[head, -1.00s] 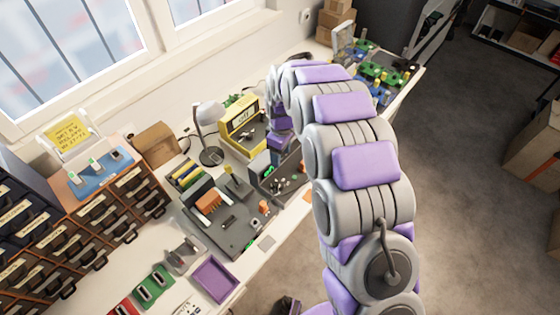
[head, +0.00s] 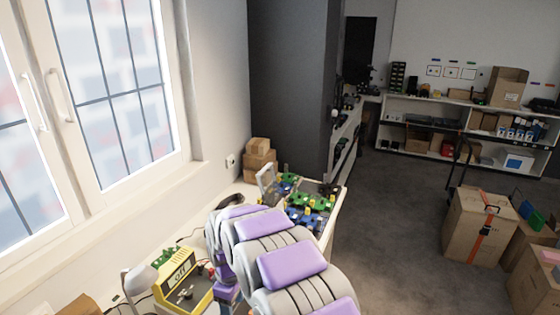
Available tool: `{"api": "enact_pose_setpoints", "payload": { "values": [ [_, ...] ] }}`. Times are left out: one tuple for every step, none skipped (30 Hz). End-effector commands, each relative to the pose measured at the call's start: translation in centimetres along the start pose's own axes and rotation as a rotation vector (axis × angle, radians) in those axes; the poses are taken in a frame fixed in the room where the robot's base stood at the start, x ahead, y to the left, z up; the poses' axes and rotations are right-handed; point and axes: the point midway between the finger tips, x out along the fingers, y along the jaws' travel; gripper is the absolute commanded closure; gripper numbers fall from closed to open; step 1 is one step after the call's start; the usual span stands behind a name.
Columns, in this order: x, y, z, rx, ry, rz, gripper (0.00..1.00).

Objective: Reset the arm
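My arm (head: 290,268), grey with purple pads, rises from the bottom edge of the head view and reaches over the workbench. It bends at its far end and hangs down beside the yellow device (head: 182,283). A purple part of my wrist shows there, at the bottom of the picture. My gripper's fingers are out of sight, so I cannot see whether they hold anything.
The bench (head: 328,228) carries a tray of green and blue parts (head: 308,200), small cartons (head: 259,160) and a lamp (head: 138,280). A window wall is on the left. Cartons (head: 480,228) stand on the right floor; shelves (head: 425,137) are behind. Grey floor between is open.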

Motion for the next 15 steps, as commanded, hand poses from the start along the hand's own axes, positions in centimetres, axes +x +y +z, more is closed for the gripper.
{"api": "enact_pose_setpoints", "payload": {
  "values": [
    [-1.5,-0.1,1.6,0.041,0.002,-0.001,0.4],
    [-2.2,-0.3,2.6,0.071,0.002,-0.002,0.4],
    [-3.2,-0.5,4.0,0.108,0.001,-0.005,0.4],
    [-3.9,-0.8,5.0,0.137,-0.001,-0.007,0.4],
    [-4.5,-1.1,6.0,0.166,-0.003,-0.011,0.4],
    [-5.4,-1.4,7.4,0.203,-0.005,-0.013,0.4],
    [-6.1,-1.7,8.3,0.232,-0.005,-0.014,0.4],
    [-6.6,-2.0,9.3,0.261,-0.008,-0.016,0.4],
    [-7.2,-2.5,10.6,0.299,-0.012,-0.02,0.4],
    [-7.9,-2.9,11.6,0.328,-0.013,-0.02,0.4],
    [-8.4,-3.3,12.5,0.357,-0.014,-0.02,0.4],
    [-9.0,-3.9,13.7,0.394,-0.017,-0.022,0.4],
    [-9.5,-4.4,14.7,0.425,-0.02,-0.023,0.4],
    [-9.9,-4.9,15.6,0.453,-0.022,-0.024,0.4],
    [-10.4,-5.5,16.8,0.491,-0.024,-0.025,0.4]
  ]
}}
